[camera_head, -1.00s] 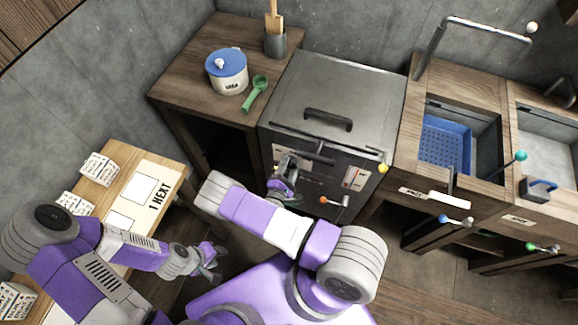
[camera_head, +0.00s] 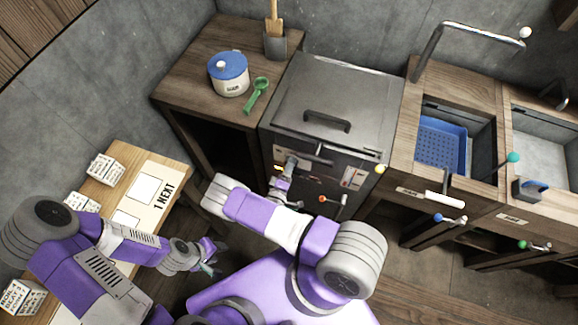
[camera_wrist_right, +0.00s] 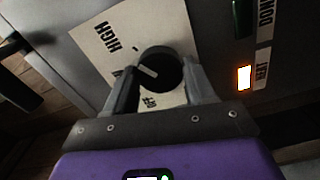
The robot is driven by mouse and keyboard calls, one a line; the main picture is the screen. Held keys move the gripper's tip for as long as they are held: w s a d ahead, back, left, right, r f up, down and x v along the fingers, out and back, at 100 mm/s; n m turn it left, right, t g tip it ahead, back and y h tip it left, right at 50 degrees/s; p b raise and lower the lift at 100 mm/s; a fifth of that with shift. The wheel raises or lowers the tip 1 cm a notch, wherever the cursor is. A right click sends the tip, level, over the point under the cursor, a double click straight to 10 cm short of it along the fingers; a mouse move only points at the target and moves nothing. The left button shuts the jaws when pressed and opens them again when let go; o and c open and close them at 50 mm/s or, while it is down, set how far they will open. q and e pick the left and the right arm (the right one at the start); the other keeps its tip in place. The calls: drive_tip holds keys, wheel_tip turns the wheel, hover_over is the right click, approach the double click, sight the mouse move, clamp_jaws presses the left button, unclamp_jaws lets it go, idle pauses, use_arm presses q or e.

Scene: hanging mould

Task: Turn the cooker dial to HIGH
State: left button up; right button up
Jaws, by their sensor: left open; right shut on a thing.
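The cooker (camera_head: 335,90) is a grey metal box with a lid handle on top. Its black dial (camera_wrist_right: 162,70) with a white pointer mark shows in the right wrist view, on a pale label plate. HIGH is printed at the plate's upper left and OFF below the dial; another word is mostly hidden by a finger. The pointer points left and slightly up in that view, not straight at HIGH. My right gripper (camera_wrist_right: 162,82) is shut on the dial, one finger on each side. My left gripper (camera_head: 210,262) is open and empty, away from the cooker.
A lit orange lamp (camera_wrist_right: 244,77) is right of the dial. A lever with an orange knob (camera_head: 322,199) sits low on the cooker's front. A blue-lidded pot (camera_head: 229,75) and green spoon (camera_head: 256,95) stand left; a sink with a blue basket (camera_head: 441,145) is right.

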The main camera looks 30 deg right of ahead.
drive_tip(key=shift+m, duration=0.4)
drive_tip(key=o, duration=1)
drive_tip(key=shift+o, duration=0.2)
drive_tip(key=v, duration=0.7)
drive_tip(key=shift+s+a+p, duration=0.15)
drive_tip(key=shift+a+p, duration=0.1)
drive_tip(key=shift+p, duration=0.2)
